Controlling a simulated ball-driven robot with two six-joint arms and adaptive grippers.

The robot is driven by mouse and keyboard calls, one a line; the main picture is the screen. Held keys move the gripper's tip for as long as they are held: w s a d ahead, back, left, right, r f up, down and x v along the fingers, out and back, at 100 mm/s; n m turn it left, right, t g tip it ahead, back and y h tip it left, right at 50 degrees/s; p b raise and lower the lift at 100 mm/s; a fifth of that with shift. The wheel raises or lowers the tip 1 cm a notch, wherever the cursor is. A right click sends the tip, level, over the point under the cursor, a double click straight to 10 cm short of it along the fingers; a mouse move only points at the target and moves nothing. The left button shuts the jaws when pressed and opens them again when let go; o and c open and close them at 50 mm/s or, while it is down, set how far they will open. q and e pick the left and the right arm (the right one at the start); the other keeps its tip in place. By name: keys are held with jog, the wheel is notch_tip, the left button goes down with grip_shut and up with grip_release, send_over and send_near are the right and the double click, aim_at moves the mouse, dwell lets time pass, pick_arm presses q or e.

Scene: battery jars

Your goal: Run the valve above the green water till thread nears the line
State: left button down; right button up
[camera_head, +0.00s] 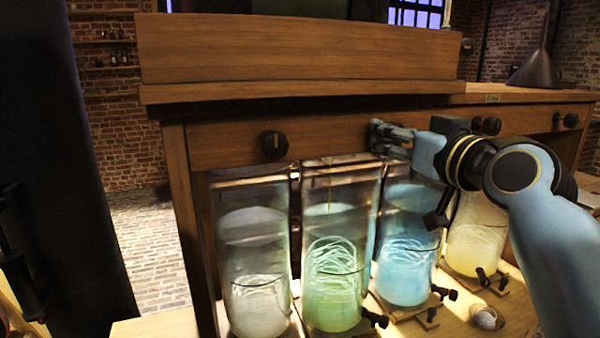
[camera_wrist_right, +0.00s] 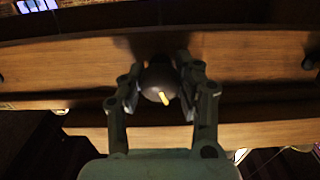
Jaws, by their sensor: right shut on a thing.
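The green water jar (camera_head: 335,300) stands second from left in the row under the wooden panel. A pale coiled thread glows in it and a thin yellowish strand (camera_head: 331,185) hangs near its top. A dark curved line crosses the jar through the lower coils; I cannot tell whether it is the mark. My right gripper (camera_head: 380,138) is at the panel, up and right of this jar. In the wrist view its fingers close around a dark round valve knob (camera_wrist_right: 154,75) with a yellow pointer mark. The head view hides this knob behind the gripper. My left gripper is not in view.
A pale jar (camera_head: 253,312) stands left of the green one; a blue jar (camera_head: 405,285) and a yellow jar (camera_head: 472,252) stand right. Other knobs (camera_head: 273,144) sit along the panel. Small black taps (camera_head: 375,318) stick out at the jar bases. A dark post fills the far left.

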jog(key=n, duration=0.1)
jog(key=n+b, duration=0.1)
jog(key=shift+f+n, duration=0.2)
jog(key=shift+n, duration=0.1)
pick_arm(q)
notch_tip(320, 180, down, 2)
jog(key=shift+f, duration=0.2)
pick_arm(e)
jog(key=shift+r+n, duration=0.2)
jog(key=shift+n, duration=0.1)
jog(key=shift+f+n+b, duration=0.2)
jog(key=shift+n+b, duration=0.5)
jog(key=shift+b, duration=0.25)
jog(key=shift+r+n+b, duration=0.1)
jog(key=shift+n+b, duration=0.3)
jog(key=shift+n, duration=0.4)
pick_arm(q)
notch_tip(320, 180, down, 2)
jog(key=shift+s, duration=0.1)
